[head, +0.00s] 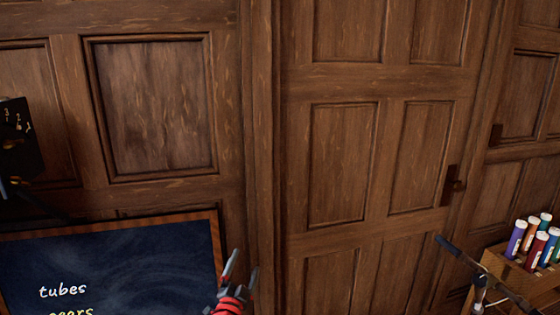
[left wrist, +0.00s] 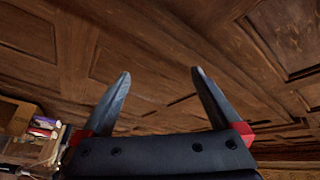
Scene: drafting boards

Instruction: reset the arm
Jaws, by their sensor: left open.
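My left gripper (head: 241,268) shows at the bottom of the head view, in front of the board's right edge and the wood panelling. Its two grey fingers with red bases point up. In the left wrist view its fingers (left wrist: 160,82) stand wide apart with nothing between them, and wood panelling fills the space beyond. My right gripper is not in either view.
A dark board (head: 130,255) with chalk words "tubes" and a partly cut word stands at the lower left. A wooden door (head: 340,165) fills the middle. A wooden rack (head: 515,275) holds several coloured tubes (head: 538,243) at right, near a dark handlebar-like rod (head: 480,268).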

